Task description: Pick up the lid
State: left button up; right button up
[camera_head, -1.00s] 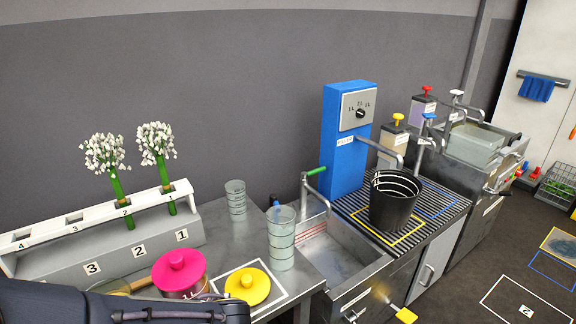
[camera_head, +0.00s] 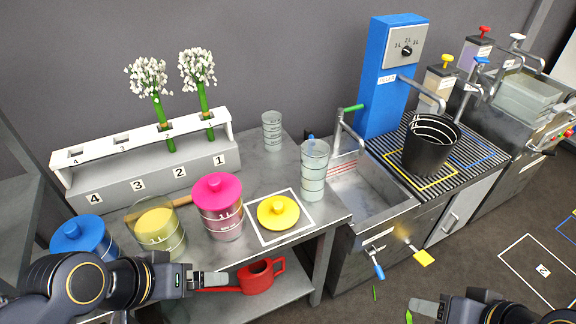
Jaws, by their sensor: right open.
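A yellow lid (camera_head: 278,211) with a round knob lies flat inside a white square outline on the metal table (camera_head: 318,222). A pink lid (camera_head: 217,190) sits on a clear jar, and a blue lid (camera_head: 78,234) sits on another at the left. Between them stands a clear jar (camera_head: 157,229) with yellow contents and no lid on it. My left gripper (camera_head: 218,281) is in front of the table, below and left of the yellow lid; its jaw gap is not clear. My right gripper (camera_head: 424,307) is open at the bottom edge, away from the lids, over the floor.
Two glass beakers (camera_head: 314,170) (camera_head: 272,131) stand behind the yellow lid. A numbered rack (camera_head: 150,178) holds white flowers. A sink (camera_head: 368,190) and black bucket (camera_head: 431,146) are to the right. A red watering can (camera_head: 256,277) is on the lower shelf.

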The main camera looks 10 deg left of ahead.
aim_at(277, 212)
jog(key=i+l+u, duration=0.15)
jog(key=l, duration=0.2)
jog(key=i+l+u, duration=0.35)
jog(key=l, duration=0.4)
jog(key=i+l+u, duration=0.15)
jog(key=l, duration=0.25)
jog(key=i, duration=0.05)
